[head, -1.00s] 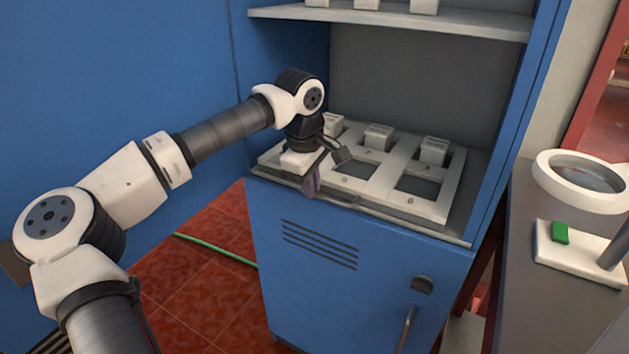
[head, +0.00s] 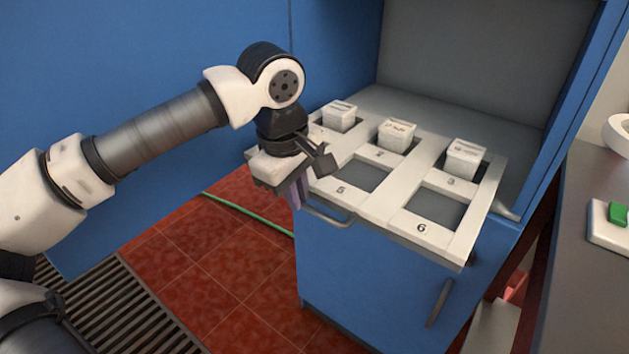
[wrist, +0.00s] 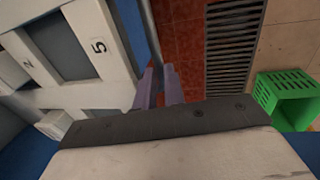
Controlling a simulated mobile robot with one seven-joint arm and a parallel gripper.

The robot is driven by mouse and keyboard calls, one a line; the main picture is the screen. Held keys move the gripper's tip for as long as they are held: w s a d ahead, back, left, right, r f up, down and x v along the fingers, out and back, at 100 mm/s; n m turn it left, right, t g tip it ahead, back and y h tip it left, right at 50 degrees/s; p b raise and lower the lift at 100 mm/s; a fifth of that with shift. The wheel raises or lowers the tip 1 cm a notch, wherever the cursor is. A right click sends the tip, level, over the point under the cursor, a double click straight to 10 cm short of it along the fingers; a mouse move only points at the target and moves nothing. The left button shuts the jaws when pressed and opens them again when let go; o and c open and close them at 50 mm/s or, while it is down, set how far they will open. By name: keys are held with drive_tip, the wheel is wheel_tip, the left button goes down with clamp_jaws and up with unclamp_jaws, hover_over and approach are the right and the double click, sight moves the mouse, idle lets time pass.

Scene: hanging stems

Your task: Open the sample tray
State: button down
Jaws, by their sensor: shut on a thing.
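The sample tray (head: 421,164) is a pale slotted panel in the blue cabinet and now juts out past the cabinet front. White blocks sit in its back row of slots; the numbered front slots 5 and 6 look empty. A grey bar handle (head: 328,214) runs along its front edge. My gripper (head: 299,191), with purple fingers, points down at the left part of that edge and is shut on the handle. In the wrist view my fingers (wrist: 159,86) are close together beside the tray's edge; the gripped part of the handle is hidden.
The cabinet's blue lower front (head: 375,280) lies below the tray. A grey counter (head: 575,230) with a green-topped item stands at the right. The red tiled floor (head: 225,270) has a green hose and a grate. A green crate (wrist: 287,98) shows in the wrist view.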

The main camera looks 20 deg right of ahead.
drive_tip(key=shift+s+a, duration=0.3)
drive_tip(key=shift+a, duration=0.35)
drive_tip(key=c, duration=1.5)
unclamp_jaws()
wheel_tip(320, 180, up, 14)
drive_tip(key=s+a, duration=0.1)
drive_tip(key=a, duration=0.1)
drive_tip(key=shift+s+f+p, duration=0.15)
drive_tip(key=shift+s+p, duration=0.05)
drive_tip(key=shift+p, duration=0.15)
drive_tip(key=shift+a, duration=0.1)
